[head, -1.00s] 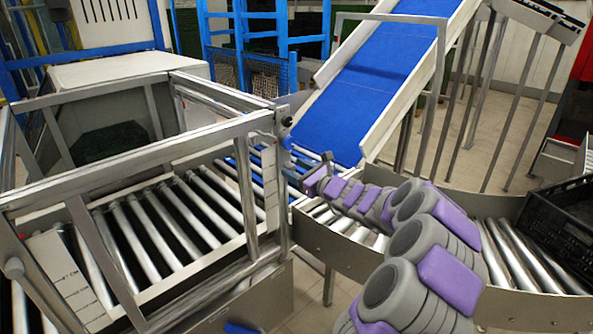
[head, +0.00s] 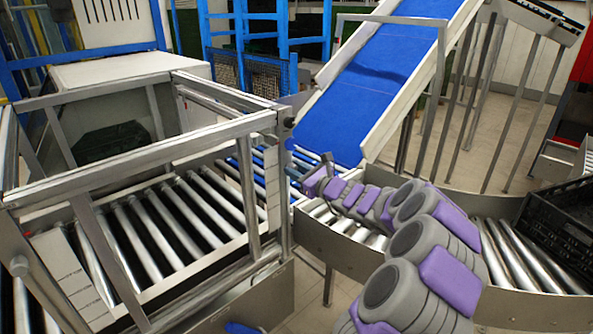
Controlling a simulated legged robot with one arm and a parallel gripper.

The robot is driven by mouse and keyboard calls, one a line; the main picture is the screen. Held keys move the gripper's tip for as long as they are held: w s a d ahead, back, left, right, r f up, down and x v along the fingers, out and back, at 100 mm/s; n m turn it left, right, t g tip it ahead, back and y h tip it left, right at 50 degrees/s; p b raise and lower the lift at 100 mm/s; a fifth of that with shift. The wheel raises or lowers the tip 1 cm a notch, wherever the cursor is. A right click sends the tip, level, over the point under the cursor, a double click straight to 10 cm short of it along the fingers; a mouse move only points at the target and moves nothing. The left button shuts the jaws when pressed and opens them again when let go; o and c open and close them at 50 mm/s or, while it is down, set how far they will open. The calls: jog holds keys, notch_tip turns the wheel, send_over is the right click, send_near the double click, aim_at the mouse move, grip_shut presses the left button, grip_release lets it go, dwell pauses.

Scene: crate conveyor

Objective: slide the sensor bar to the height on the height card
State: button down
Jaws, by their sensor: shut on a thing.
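The sensor bar (head: 150,158) appears to be a grey metal bar across the front of the metal frame on the left, but it is hard to tell from the frame's own rails. Pale strips with fine tick marks stand at the front left (head: 72,270) and by the right post (head: 270,185); their marks are too small to read. My gripper (head: 297,172) is at the frame's right corner, small and partly hidden behind my purple and grey arm. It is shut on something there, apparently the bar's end. I cannot make out a height card.
A roller conveyor (head: 160,235) runs through the frame and curves right below my arm. A blue sloping belt (head: 375,75) rises behind my gripper. A black crate (head: 565,225) sits on the rollers at the right. The frame's right post stands close to my gripper.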

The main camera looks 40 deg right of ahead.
jog(key=shift+f, duration=3.65)
jog(key=c, duration=0.8)
grip_release()
jog(key=shift+d, duration=0.15)
jog(key=shift+c, duration=0.2)
jog(key=shift+s+r, duration=0.1)
jog(key=shift+s, duration=0.25)
jog(key=s+d+p, duration=0.1)
jog(key=s+p, duration=0.2)
jog(key=s, duration=1.3)
jog(key=shift+s+d, duration=0.2)
jog(key=shift+s, duration=0.1)
